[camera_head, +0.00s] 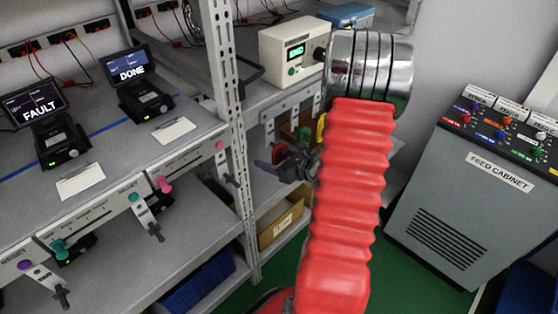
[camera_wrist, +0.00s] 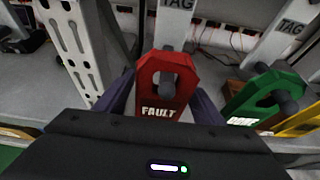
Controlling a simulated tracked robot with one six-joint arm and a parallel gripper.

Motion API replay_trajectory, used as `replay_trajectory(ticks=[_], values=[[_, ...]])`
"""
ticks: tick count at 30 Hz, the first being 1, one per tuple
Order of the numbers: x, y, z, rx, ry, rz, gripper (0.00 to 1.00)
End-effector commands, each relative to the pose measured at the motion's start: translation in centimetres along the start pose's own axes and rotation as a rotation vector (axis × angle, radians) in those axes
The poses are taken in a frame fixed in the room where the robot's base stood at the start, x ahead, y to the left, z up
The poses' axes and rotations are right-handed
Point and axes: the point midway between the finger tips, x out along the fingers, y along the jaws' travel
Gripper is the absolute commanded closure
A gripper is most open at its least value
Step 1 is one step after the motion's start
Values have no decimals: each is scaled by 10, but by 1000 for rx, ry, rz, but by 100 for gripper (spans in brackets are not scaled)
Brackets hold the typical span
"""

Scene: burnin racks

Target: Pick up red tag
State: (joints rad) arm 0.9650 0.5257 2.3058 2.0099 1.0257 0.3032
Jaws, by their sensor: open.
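The red tag (camera_wrist: 152,84) is marked FAULT and hangs on a dark peg that shows through its slot. In the head view the red tag (camera_head: 279,147) is small, on the rack behind my red sleeved arm. My gripper (camera_wrist: 164,86) is open, with one purple-grey finger on each side of the red tag. Whether the fingers touch it I cannot tell. In the head view my gripper (camera_head: 277,161) is at the tag, partly behind the arm. The lower end of the tag is hidden by the gripper body in the wrist view.
A green tag (camera_wrist: 238,99) and a yellow tag (camera_wrist: 301,123) hang close on the right. A white perforated rack post (camera_wrist: 72,45) stands on the left. In the head view, shelves hold devices reading FAULT (camera_head: 39,113) and DONE (camera_head: 131,72). A feed cabinet (camera_head: 470,190) stands right.

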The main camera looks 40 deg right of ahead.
Motion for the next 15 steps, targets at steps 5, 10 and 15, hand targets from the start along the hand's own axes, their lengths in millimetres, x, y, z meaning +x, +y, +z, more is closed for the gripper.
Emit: replay_trajectory(ticks=[5,10,15], values=[[0,0,0,0,0,0,38],[0,0,0,0,0,0,42],[0,0,0,0,0,0,54]])
